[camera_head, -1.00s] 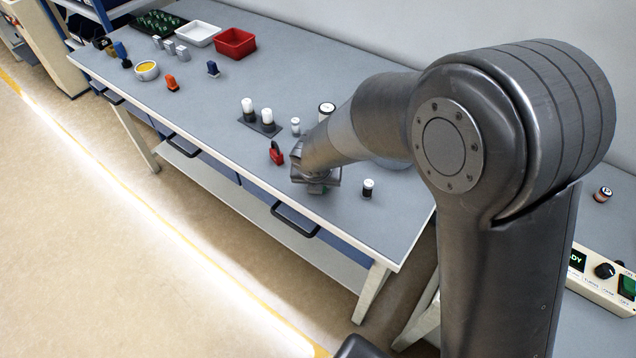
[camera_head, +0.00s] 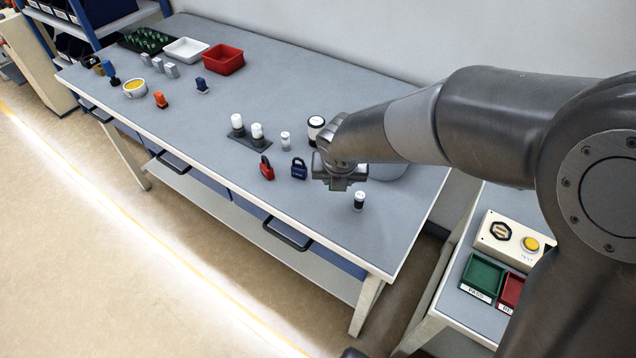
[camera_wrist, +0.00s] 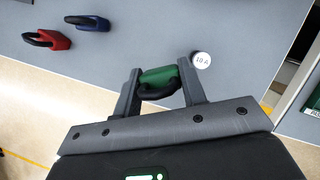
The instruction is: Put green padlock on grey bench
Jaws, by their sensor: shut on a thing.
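My gripper (camera_wrist: 160,92) is shut on the green padlock (camera_wrist: 157,77), with the dark shackle toward the palm in the wrist view. In the head view my gripper (camera_head: 340,184) is above the right end of the long grey-topped bench (camera_head: 285,85); the padlock is mostly hidden there. It appears held above the bench top, apart from it. A red padlock (camera_head: 266,170) and a blue padlock (camera_head: 299,170) stand on the bench to the left of my gripper. Both also show at the top left of the wrist view.
A small black-and-white cylinder (camera_head: 359,201) stands close below my gripper. White-topped cylinders (camera_head: 257,133) and a larger cylinder (camera_head: 316,128) stand behind. A second table (camera_head: 458,318) at the right holds a control box (camera_head: 510,240) and green and red trays. The bench's front right top is clear.

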